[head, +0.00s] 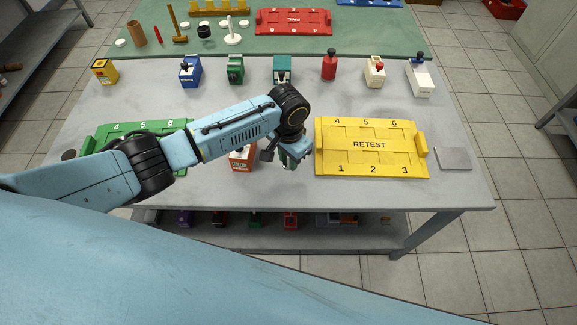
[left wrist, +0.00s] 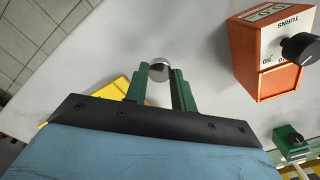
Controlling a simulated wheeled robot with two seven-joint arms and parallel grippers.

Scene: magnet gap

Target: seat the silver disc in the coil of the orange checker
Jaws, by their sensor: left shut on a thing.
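The silver disc (left wrist: 159,70) is held between the green fingertips of my left gripper (left wrist: 160,82) in the left wrist view, with its round face partly visible. In the head view my left gripper (head: 290,160) hangs over the front of the grey table, and the disc cannot be made out there. The orange checker (head: 243,158) stands just left of the gripper, partly hidden by my arm. In the left wrist view the orange checker (left wrist: 265,55) is at upper right, apart from the disc, with a dial and black knob. Its coil is not clearly visible. My right gripper is not in view.
A yellow RETEST tray (head: 369,153) lies right of the gripper, and a green tray (head: 110,132) lies left, partly under my arm. A grey plate (head: 453,158) is at far right.

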